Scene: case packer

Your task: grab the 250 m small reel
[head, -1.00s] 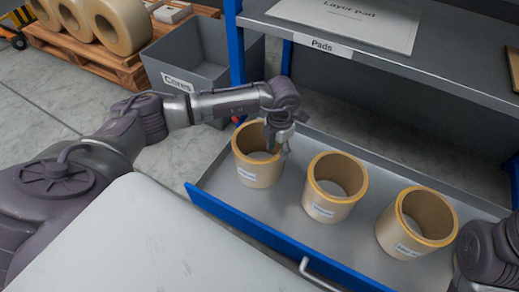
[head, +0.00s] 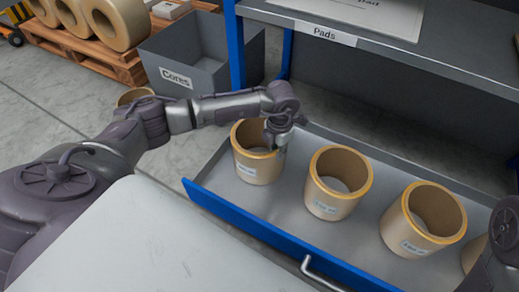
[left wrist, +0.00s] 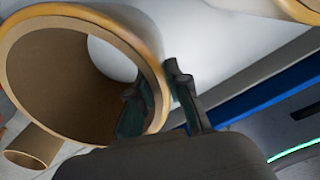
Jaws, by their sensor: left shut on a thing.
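Three short tan reels with orange rims stand in a row in the drawer: a left reel (head: 257,170), a middle reel (head: 327,202) and a right reel (head: 410,232). Each has a small label, too blurred to read surely. My left gripper (head: 274,140) is at the right side of the left reel's rim. In the left wrist view, its fingers (left wrist: 153,88) straddle this reel's wall (left wrist: 50,60), one inside and one outside, shut on it. The reel stands upright in the drawer. My right gripper is out of view; only part of my right arm shows at the right edge.
The drawer (head: 225,200) is pulled out, with a blue front and a handle (head: 320,272). A shelf marked Pads (head: 325,33) overhangs its back. A grey Cores bin (head: 178,78) stands behind left. Another tan reel (head: 472,250) shows partly behind my right arm.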

